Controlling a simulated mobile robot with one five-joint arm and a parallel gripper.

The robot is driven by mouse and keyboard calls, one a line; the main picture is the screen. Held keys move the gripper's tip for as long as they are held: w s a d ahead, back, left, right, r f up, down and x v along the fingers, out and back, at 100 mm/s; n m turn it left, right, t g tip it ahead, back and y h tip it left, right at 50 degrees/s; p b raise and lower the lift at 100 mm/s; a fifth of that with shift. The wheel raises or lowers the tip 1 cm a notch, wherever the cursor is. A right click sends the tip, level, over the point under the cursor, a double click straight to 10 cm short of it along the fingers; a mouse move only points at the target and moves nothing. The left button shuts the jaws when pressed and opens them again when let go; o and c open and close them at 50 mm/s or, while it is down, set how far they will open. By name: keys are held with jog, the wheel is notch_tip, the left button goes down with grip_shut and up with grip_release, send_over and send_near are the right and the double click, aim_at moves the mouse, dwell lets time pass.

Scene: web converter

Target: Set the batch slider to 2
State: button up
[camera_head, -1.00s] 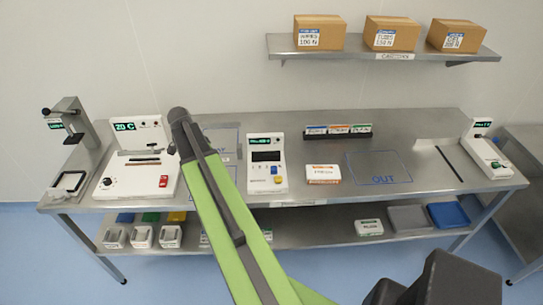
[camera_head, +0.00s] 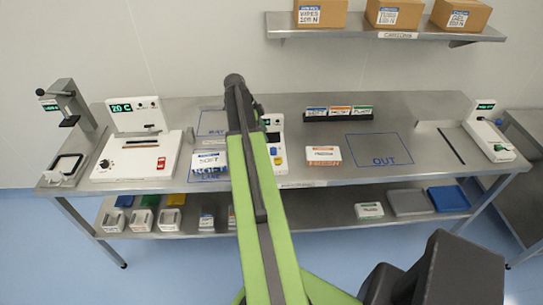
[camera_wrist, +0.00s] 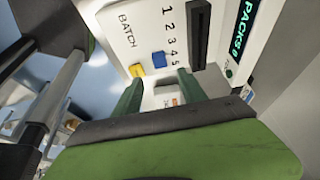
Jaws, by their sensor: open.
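The white batch machine (camera_head: 279,128) stands mid-table in the head view, mostly hidden behind my arm. The wrist view shows its panel (camera_wrist: 140,22) close up, with the word BATCH, numbers 1 to 5 and a long black slot (camera_wrist: 199,35) beside them. A blue block (camera_wrist: 158,60) sits near the 5 end and a yellow block (camera_wrist: 136,70) beyond it. I cannot make out the slider's handle or its setting. My gripper (camera_wrist: 160,87) is open, its two green fingers pointing at the panel near the 5 end, with nothing clearly held.
An orange-labelled box (camera_head: 323,156) lies right of the machine. A white SOFT box (camera_head: 209,161) lies to its left, near a heater-like unit (camera_head: 136,160). A label rack (camera_head: 338,113) stands behind. The OUT square (camera_head: 379,149) is bare.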

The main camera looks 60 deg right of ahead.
aim_at(273, 150)
jog(key=b+x, duration=0.7)
jog(key=x, duration=0.3)
jog(key=shift+w+b, duration=0.15)
jog(key=shift+b, duration=0.15)
jog(key=shift+r, duration=0.1)
grip_shut()
jog(key=shift+a, duration=0.1)
dwell(0.5)
